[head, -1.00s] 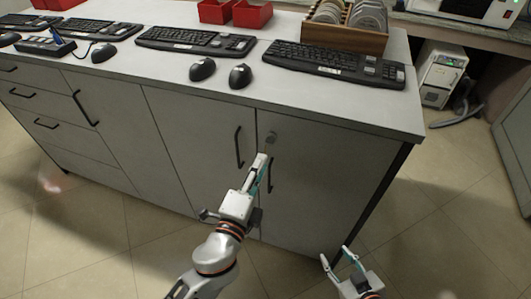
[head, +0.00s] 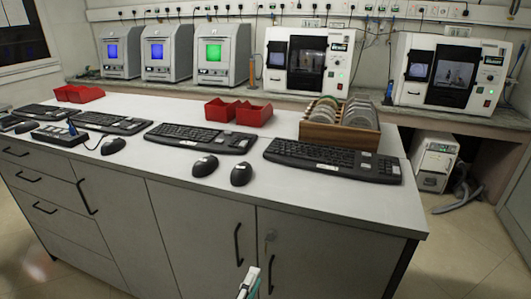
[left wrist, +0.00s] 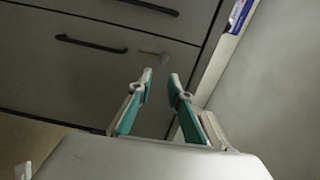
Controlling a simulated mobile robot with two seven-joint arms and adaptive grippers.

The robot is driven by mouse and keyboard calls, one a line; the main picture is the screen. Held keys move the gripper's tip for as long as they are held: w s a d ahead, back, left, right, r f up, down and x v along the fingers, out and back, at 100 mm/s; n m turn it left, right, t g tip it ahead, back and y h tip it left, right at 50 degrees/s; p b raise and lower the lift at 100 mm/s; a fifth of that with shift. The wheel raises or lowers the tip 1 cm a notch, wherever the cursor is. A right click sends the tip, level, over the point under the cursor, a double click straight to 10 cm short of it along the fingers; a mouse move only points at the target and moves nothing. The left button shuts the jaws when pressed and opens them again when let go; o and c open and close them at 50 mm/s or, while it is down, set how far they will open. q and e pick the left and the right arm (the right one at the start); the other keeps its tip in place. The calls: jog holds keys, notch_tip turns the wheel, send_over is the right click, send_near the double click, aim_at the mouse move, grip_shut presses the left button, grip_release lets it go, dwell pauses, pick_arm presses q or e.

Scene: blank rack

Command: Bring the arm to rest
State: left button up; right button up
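My left gripper (head: 251,282) shows only by its fingertips at the bottom edge of the head view, in front of the cabinet doors and below the counter top. In the left wrist view its two teal-lined fingers (left wrist: 160,80) stand apart with nothing between them. The dark cabinet front (left wrist: 75,75) with its handles and a small keyed lock (left wrist: 153,56) lies beyond the fingertips there. The rest of the left arm is out of the head view.
The grey cabinet's white top (head: 330,203) carries keyboards (head: 330,160), mice (head: 205,166), red bins (head: 238,112) and a wooden rack of discs (head: 340,130). Machines (head: 310,66) line the back bench. Floor (head: 470,245) is clear at the right.

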pick_arm(q)
jog(key=s+a+f+n+g+y, duration=0.1)
jog(key=s+a+f+n+g, duration=0.1)
jog(key=s+a+f+n, duration=0.2)
jog(key=s+a+f+n+g+y, duration=0.1)
jog(key=s+a+f+n+g, duration=0.1)
jog(key=s+a+f+n, duration=0.2)
jog(key=s+a+f+n+g, duration=0.2)
jog(key=s+a+f+n, duration=0.2)
jog(key=a+f+n, duration=0.4)
notch_tip(320, 180, down, 6)
jog(key=shift+a+r+n+y, duration=0.15)
jog(key=shift+n+y, duration=0.25)
